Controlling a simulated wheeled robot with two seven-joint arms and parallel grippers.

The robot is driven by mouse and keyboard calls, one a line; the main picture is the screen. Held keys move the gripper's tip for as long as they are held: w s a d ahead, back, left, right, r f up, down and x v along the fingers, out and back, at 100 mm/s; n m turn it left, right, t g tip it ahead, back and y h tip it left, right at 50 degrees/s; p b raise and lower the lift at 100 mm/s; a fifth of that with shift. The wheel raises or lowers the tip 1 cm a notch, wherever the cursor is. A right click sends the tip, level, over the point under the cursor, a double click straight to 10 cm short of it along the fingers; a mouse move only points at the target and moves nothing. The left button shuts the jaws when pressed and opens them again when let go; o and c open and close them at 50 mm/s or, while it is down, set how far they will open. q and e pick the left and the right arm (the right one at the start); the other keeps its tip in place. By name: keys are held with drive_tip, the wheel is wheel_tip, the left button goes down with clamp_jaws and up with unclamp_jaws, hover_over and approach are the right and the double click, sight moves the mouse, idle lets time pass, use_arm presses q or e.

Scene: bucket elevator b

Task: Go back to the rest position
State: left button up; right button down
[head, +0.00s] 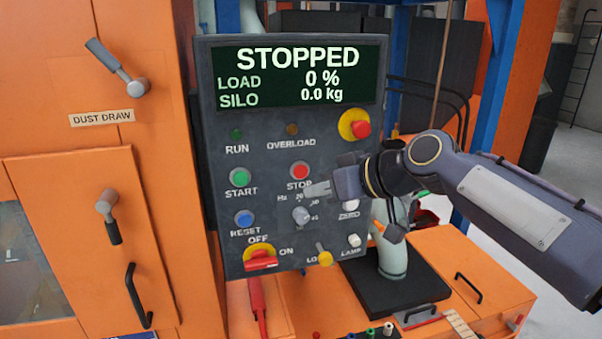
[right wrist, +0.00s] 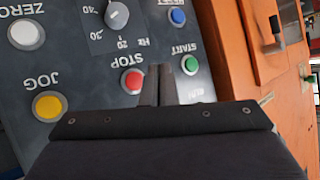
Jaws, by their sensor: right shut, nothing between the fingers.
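My right gripper (head: 318,189) is in front of the control panel (head: 222,110), its arm coming in from the right. It is shut and empty. In the head view its tips are just below the red STOP button (head: 299,171) and above the Hz knob (head: 301,215). In the right wrist view the shut fingers (right wrist: 160,84) point between the red STOP button (right wrist: 132,80) and the green START button (right wrist: 189,65). I cannot tell whether the tips touch the panel. The yellow JOG button (right wrist: 47,106) shows in the right wrist view. My left gripper is not in view.
The screen (head: 298,78) reads STOPPED, 0 % load and 0.0 kg silo. A red emergency button (head: 361,129) and a red OFF/ON switch (head: 260,260) stick out from the panel. Orange cabinets (head: 95,180) stand left. A blue post (head: 503,60) stands behind my right arm.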

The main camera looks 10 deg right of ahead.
drive_tip(key=s+d+f+m+g+h, duration=0.2)
drive_tip(key=s+f+m, duration=0.1)
drive_tip(key=s+f, duration=0.9)
drive_tip(key=s+d+f+m+g+h, duration=0.1)
drive_tip(key=s+d+f+m+h, duration=0.1)
drive_tip(key=s+f, duration=1)
drive_tip(key=shift+s+d+m+g, duration=0.4)
drive_tip(key=shift+s+d+m, duration=0.05)
drive_tip(key=shift+s+m, duration=0.55)
idle(1.0)
